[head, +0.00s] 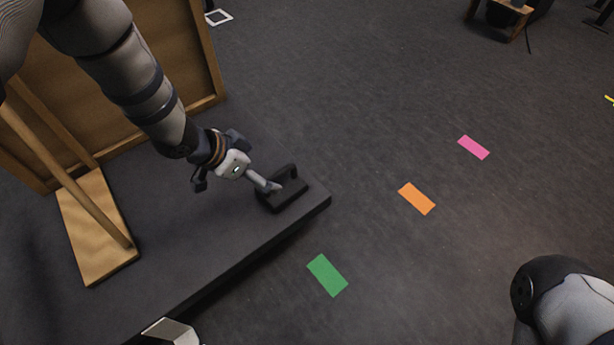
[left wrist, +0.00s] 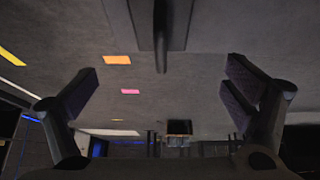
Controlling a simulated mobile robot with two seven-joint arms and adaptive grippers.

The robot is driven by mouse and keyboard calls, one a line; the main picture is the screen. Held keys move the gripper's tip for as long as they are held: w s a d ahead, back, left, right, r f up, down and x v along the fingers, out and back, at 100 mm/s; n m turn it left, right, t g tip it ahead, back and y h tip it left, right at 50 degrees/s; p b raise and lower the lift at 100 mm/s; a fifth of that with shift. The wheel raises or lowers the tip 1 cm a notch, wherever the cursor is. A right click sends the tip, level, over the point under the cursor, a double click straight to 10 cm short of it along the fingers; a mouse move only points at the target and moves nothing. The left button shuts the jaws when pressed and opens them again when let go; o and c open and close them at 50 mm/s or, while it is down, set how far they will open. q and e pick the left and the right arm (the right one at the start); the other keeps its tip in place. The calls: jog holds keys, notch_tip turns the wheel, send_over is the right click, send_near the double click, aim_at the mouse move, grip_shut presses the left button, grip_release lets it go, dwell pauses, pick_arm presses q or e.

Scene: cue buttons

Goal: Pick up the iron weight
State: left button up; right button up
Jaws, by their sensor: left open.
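The iron weight (head: 290,196) is a dark block with a raised handle. It sits near the right corner of the dark platform in the head view. My right gripper is out of view.
The dark platform (head: 190,245) bears a wooden panel (head: 130,75) with a slanted brace and foot (head: 95,225) at left. Green (head: 327,275), orange (head: 416,198) and pink (head: 474,147) patches lie on the open floor at right.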

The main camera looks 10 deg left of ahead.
pick_arm(q)
jog(key=shift+w+d+f, duration=0.15)
jog(key=shift+w+f, duration=0.2)
jog(key=shift+w, duration=0.35)
jog(key=b, duration=0.3)
send_near(287, 180)
jog(key=x, duration=0.3)
jog(key=shift+w+d, duration=0.15)
jog(key=shift+w, duration=0.05)
jog(key=b+x, duration=0.3)
jog(key=x, duration=0.2)
jog(key=shift+s+d+f, duration=0.1)
jog(key=shift+d, duration=0.15)
jog(key=shift+c, duration=1.1)
jog(key=c, duration=1.8)
jog(key=shift+w+r, duration=0.25)
jog(key=shift+r, duration=0.05)
jog(key=shift+c, duration=0.2)
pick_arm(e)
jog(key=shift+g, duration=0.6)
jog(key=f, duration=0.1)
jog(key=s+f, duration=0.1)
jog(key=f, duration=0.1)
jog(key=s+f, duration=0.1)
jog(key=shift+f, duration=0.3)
